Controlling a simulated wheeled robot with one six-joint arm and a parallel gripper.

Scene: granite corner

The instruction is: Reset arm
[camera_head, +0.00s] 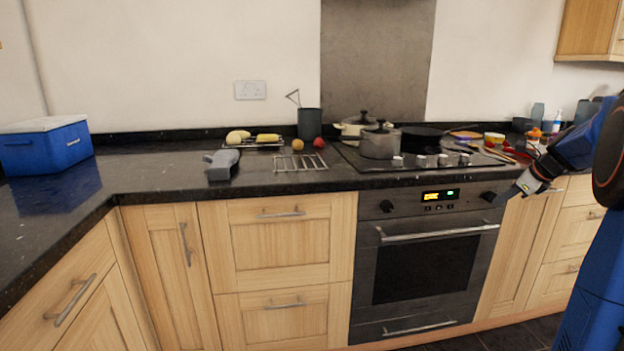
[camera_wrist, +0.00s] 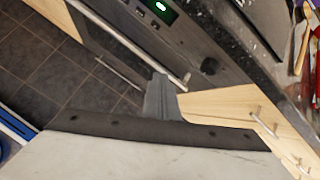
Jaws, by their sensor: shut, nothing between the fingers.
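My arm is at the right edge of the head view, blue with dark joints. My gripper (camera_head: 524,186) is in front of the right side of the oven, just below the counter edge. In the wrist view my gripper's fingers (camera_wrist: 161,82) are together with nothing held between them. Behind them are the oven front with its handle, a knob, wooden drawer fronts and the dark tiled floor.
The dark counter (camera_head: 140,172) holds a blue cooler box (camera_head: 45,147), a grey handheld object (camera_head: 221,164), a wire rack (camera_head: 300,162), and pots (camera_head: 380,143) on the hob. Small items crowd the right end. The oven (camera_head: 425,262) is shut. Floor in front is clear.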

